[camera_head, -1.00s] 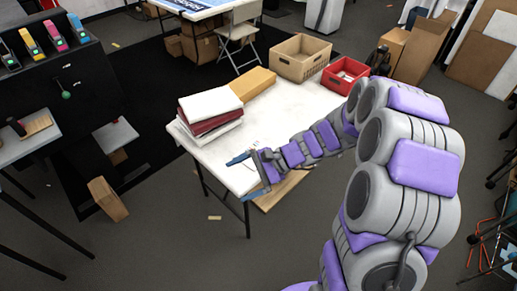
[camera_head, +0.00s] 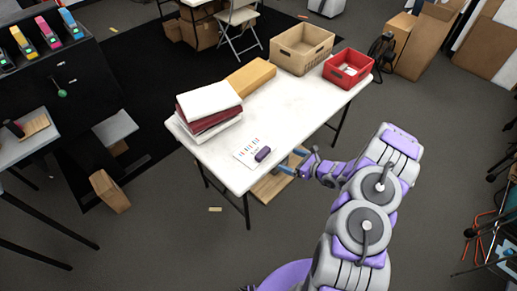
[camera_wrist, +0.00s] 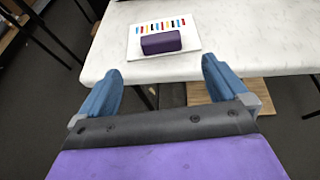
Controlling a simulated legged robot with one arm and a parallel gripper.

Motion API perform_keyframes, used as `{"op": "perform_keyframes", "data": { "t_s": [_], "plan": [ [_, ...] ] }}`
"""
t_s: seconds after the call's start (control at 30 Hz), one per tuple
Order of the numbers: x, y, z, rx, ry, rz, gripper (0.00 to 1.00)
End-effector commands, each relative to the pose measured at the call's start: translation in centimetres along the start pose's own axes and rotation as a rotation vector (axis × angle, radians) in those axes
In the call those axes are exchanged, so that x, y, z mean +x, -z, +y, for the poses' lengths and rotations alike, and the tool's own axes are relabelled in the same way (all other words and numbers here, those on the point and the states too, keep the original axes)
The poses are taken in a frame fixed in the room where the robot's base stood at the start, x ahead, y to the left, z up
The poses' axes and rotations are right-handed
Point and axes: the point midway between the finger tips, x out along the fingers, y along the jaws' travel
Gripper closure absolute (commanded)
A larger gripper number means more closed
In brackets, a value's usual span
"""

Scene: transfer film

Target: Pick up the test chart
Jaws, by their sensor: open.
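The test chart (camera_head: 243,149) is a white sheet with small coloured bars, lying flat on the white table (camera_head: 300,108) near its front edge. It also shows in the wrist view (camera_wrist: 188,45), between and beyond my fingertips. A dark purple block (camera_head: 263,154) rests on the chart's near part and covers some of it; it is also in the wrist view (camera_wrist: 160,42). My gripper (camera_head: 296,163) is open and empty, just off the table's front edge, to the right of the chart. Its blue fingers (camera_wrist: 162,85) are apart and touch nothing visible.
A stack of white and dark red items (camera_head: 209,108) stands left on the table, with a yellow-brown box (camera_head: 251,76) behind it. A tan crate (camera_head: 302,49) and a red bin (camera_head: 347,69) stand at the back. The table's middle is clear. A wooden shelf (camera_head: 271,185) sits below.

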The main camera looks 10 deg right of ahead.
Motion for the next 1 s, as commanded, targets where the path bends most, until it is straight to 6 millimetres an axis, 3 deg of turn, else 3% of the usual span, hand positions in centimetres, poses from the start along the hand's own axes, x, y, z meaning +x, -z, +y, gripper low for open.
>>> {"op": "perform_keyframes", "data": {
  "t_s": [0.17,0.7,1.0],
  "plan": [
    [1.3,0.7,-0.1,0.011,0.009,0.007,0.00],
    [11.0,0.7,-0.4,0.008,0.009,0.004,0.00],
    [12.8,0.8,-0.3,0.010,0.009,0.004,0.00]
  ]
}}
